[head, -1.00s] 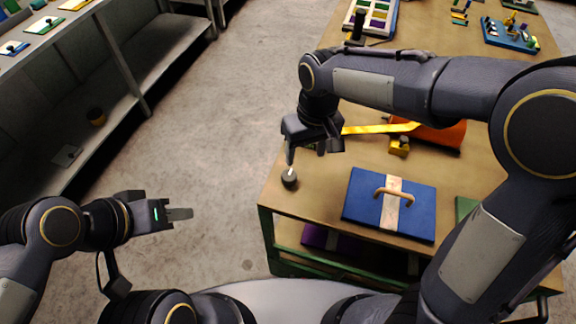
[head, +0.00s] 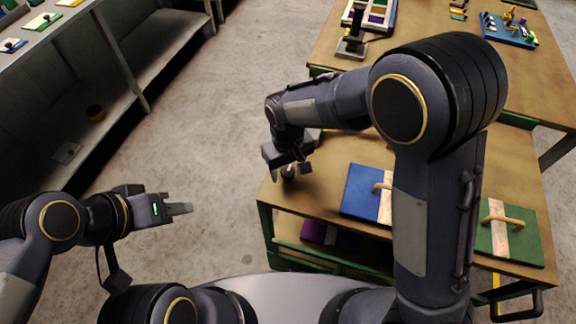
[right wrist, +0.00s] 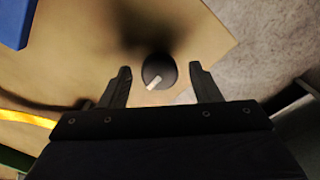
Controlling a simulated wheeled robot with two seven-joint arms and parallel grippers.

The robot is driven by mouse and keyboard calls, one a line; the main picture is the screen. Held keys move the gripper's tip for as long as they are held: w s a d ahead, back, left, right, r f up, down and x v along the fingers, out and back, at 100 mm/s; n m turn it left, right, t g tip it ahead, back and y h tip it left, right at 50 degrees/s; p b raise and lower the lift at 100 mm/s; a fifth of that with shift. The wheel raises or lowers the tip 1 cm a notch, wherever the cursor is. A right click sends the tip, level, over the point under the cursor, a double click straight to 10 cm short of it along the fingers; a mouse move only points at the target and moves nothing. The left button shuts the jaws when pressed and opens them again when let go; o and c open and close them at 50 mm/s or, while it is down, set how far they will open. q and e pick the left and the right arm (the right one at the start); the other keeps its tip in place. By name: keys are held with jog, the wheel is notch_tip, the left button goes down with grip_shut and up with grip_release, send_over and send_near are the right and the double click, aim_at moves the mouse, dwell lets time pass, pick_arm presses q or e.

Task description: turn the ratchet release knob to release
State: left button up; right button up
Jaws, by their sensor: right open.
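The ratchet release knob (head: 288,171) is a small dark round knob near the left front corner of the wooden table. In the right wrist view the knob (right wrist: 158,70) shows a pale pointer mark slanting toward the lower left. My right gripper (head: 290,174) is over the knob, with its two fingers (right wrist: 160,76) spread on either side; a gap shows between each finger and the knob. My left gripper (head: 182,209) hangs over the floor, away from the table; its jaw gap cannot be made out.
A blue board with a handle (head: 361,187) and a green board with a handle (head: 526,233) lie on the table (head: 320,203). My right arm covers much of the table. A yellow strip (right wrist: 25,117) shows in the right wrist view. Grey shelving (head: 125,80) stands at the left.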

jog(key=c, duration=1)
jog(key=shift+m, duration=0.4)
jog(key=m, duration=0.8)
jog(key=m+p, duration=0.1)
jog(key=m, duration=0.4)
jog(key=shift+r, duration=0.1)
jog(key=shift+m+p, duration=0.75)
jog(key=shift+m, duration=1.25)
